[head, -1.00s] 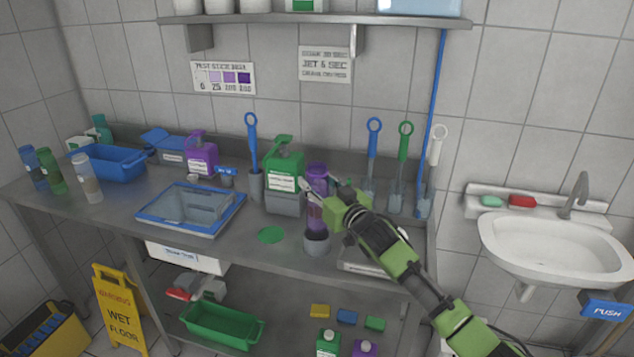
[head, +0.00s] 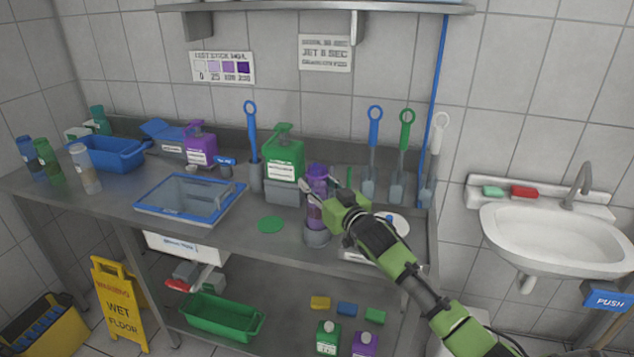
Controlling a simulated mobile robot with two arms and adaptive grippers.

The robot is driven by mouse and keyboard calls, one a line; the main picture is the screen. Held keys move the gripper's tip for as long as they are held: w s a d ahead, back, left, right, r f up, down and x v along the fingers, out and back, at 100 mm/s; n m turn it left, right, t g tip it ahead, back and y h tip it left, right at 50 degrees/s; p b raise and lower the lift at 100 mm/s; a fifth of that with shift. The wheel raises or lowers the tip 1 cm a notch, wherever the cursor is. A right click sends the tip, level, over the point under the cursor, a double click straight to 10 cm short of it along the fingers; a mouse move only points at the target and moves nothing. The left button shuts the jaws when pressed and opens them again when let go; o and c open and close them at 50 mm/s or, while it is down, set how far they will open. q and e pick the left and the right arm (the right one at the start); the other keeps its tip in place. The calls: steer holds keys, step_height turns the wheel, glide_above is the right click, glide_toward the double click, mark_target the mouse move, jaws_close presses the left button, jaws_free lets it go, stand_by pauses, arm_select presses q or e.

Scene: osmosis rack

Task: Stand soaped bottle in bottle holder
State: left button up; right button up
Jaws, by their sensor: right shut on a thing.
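A purple bottle (head: 316,182) stands roughly upright over a grey round holder (head: 317,237) on the steel counter. Its lower end meets the holder's mouth; how deep it sits inside I cannot tell. My right gripper (head: 327,203) is shut on the bottle from the right, around its middle. The gripper's body hides part of the bottle's right side. My left gripper is not in view.
A green pump bottle (head: 284,160) stands close behind the purple bottle, to the left. A green disc (head: 271,225) and a blue-rimmed tray (head: 190,201) lie left of the holder. Brushes (head: 371,160) hang or stand behind my right arm. A sink (head: 550,240) is at right.

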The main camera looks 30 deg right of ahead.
steer(key=shift+f, duration=0.15)
steer(key=shift+f+b, duration=0.9)
steer(key=shift+f, duration=1.05)
steer(key=o, duration=2)
steer(key=shift+c, duration=0.2)
